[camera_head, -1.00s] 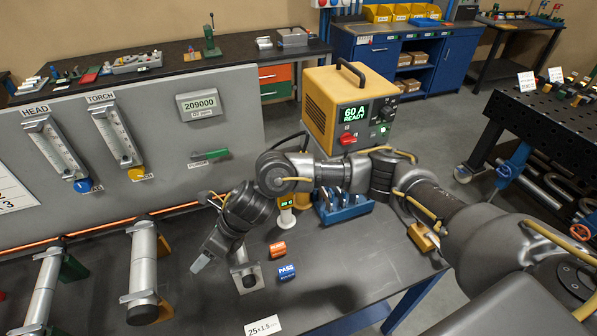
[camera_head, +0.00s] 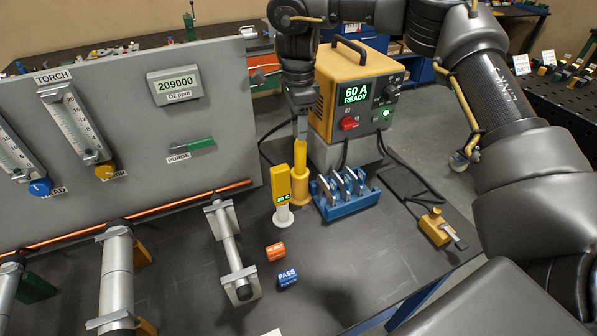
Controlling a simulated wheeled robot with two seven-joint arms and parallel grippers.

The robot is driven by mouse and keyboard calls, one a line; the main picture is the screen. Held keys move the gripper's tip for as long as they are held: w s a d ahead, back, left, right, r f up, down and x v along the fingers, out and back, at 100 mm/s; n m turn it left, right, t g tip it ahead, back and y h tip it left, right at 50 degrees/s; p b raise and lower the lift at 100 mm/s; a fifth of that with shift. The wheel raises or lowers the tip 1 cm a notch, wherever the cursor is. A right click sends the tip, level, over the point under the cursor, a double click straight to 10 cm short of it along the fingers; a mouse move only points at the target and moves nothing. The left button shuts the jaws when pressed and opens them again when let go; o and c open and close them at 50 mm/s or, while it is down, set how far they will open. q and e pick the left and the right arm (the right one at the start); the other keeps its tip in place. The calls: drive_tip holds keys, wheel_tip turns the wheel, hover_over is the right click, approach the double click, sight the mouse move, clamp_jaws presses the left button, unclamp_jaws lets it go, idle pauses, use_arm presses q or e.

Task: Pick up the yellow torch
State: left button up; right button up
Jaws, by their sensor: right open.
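The yellow torch (camera_head: 299,160) stands upright in front of the yellow welding power unit (camera_head: 345,72). Its lower part runs into a wider yellow-orange cylinder (camera_head: 300,190). My right gripper (camera_head: 301,128) points down from above, at the torch's top end. It is open, and the fingers hide part of that end. I cannot tell whether they touch it. My left gripper is out of view.
A yellow thermometer reading 20 C (camera_head: 281,186) stands close left of the torch. A blue rack (camera_head: 345,197) stands to the right. Orange (camera_head: 275,251) and blue (camera_head: 286,277) blocks lie in front. The grey panel (camera_head: 215,105) stands left.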

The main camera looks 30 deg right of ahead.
sight(300, 154)
drive_tip(key=shift+s, duration=0.15)
wheel_tip(300, 154, down, 6)
drive_tip(key=shift+d+r+p, duration=0.1)
drive_tip(key=shift+r+p, duration=0.15)
drive_tip(key=shift+p, duration=0.45)
drive_tip(key=shift+f+p, duration=0.25)
drive_tip(key=shift+p, duration=0.2)
drive_tip(key=f, duration=0.1)
drive_tip(key=f+p, duration=0.2)
drive_tip(key=shift+w+d+f, duration=0.2)
drive_tip(key=shift+d+f, duration=0.1)
drive_tip(key=shift+f, duration=0.55)
clamp_jaws()
